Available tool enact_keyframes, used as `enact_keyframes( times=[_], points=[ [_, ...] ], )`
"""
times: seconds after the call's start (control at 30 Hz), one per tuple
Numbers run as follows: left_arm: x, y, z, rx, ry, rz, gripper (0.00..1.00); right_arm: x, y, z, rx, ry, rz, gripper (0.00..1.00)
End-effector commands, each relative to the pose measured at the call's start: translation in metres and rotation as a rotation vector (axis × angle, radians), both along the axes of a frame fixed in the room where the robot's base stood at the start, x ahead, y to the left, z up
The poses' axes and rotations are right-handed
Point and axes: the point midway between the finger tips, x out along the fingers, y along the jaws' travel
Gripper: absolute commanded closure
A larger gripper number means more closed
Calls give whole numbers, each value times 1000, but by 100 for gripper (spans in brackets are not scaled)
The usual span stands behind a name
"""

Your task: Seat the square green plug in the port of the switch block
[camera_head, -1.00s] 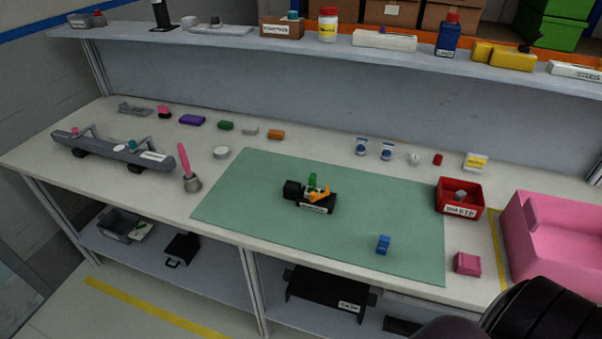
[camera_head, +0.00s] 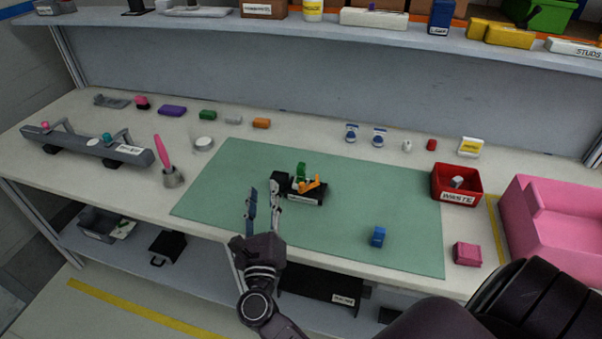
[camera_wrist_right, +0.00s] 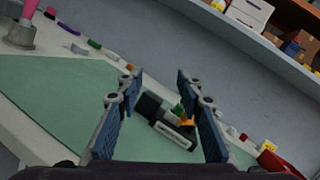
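The black switch block (camera_head: 305,198) sits on the green mat, with an orange lever part (camera_head: 311,185) on it. The green plug (camera_head: 301,171) shows upright at the block, behind the orange part; I cannot tell how deep it sits. My right gripper (camera_head: 263,200) is open and empty, left of and in front of the block. In the right wrist view its fingers (camera_wrist_right: 157,105) are spread apart, with the block (camera_wrist_right: 170,128) and the green plug (camera_wrist_right: 178,110) showing beyond and between them. My left gripper is not in view.
A blue block (camera_head: 378,237) lies on the mat (camera_head: 225,175) at the right front. A red waste bin (camera_head: 457,196), a pink block (camera_head: 467,254) and a large pink bin (camera_head: 555,230) stand to the right. A pink-handled tool (camera_head: 165,160) stands left of the mat.

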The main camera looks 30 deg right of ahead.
Motion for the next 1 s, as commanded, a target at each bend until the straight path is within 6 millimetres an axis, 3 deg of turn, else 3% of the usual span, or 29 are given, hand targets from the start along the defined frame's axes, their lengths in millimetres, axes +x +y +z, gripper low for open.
enact_keyframes(
  times=[0.13,0.33,0.63,1.0],
  points=[
    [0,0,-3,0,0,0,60,-18,-34,-5,315,-133,-173,66],
    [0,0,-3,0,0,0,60,-30,-50,-15,479,-198,-274,66],
    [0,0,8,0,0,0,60,0,-88,-15,481,-200,-279,66],
    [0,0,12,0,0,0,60,26,-115,-15,478,-198,-278,66]
  ],
)
